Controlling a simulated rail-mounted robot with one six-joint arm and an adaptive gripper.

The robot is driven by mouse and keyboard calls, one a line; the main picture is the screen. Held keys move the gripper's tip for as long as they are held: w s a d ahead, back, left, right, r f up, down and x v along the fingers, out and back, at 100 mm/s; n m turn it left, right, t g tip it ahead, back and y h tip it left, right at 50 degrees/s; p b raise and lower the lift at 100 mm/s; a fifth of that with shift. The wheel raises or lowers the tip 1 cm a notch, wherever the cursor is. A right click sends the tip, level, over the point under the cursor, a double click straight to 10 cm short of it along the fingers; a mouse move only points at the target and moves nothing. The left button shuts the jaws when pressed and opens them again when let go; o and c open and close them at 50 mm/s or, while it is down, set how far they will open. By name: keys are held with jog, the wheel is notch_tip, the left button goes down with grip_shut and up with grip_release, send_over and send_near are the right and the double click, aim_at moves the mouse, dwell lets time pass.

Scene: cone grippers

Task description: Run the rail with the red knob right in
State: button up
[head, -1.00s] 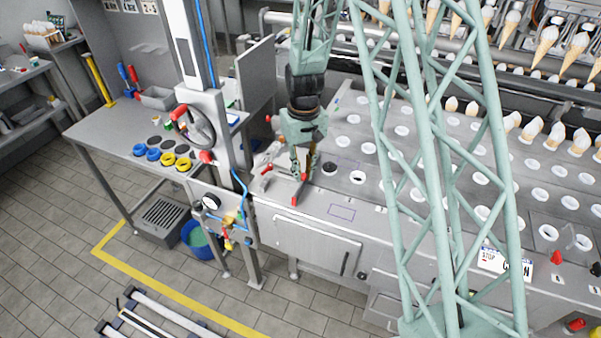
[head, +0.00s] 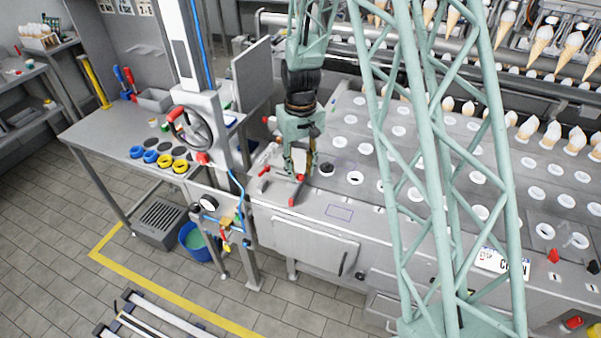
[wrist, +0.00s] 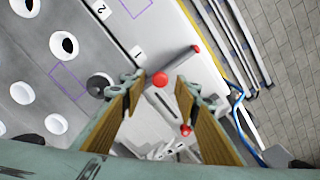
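My gripper (wrist: 158,90) is open, its two tan-padded fingers spread wide in the wrist view. A red knob (wrist: 158,80) shows between the fingertips, at the end of a narrow grey slotted rail (wrist: 167,107). I see no finger touching the knob; the height gap is hard to judge. A second red knob (wrist: 186,130) lies further along, near the right finger. A grey bar with a red tip (wrist: 196,48) lies beyond the fingertips. In the head view my gripper (head: 299,172) points down over these parts, above a red knob (head: 300,178); the fingers partly hide the rail.
The steel deck (head: 315,205) has rows of white-rimmed holes right of the gripper. A handwheel column (head: 208,125) stands close on the left. A side table (head: 110,130) holds blue and yellow rings. Ice-cream cones (head: 540,127) stand at the back right.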

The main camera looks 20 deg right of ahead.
notch_tip(320, 180, up, 10)
jog(key=shift+r, duration=0.2)
dwell(0.5)
jog(key=shift+r, duration=0.1)
dwell(0.5)
jog(key=s+a+r+t+b, duration=0.15)
jog(key=s+r+b, duration=0.45)
jog(key=s+r, duration=1.2)
jog(key=s+m+t+b, duration=0.1)
jog(key=s+b, duration=0.3)
jog(key=s, duration=2)
jog(key=shift+a+f+t+b, duration=0.3)
jog(key=shift+t+b, duration=0.1)
jog(key=shift+t, duration=0.35)
jog(key=shift+c, duration=0.5)
dwell(0.5)
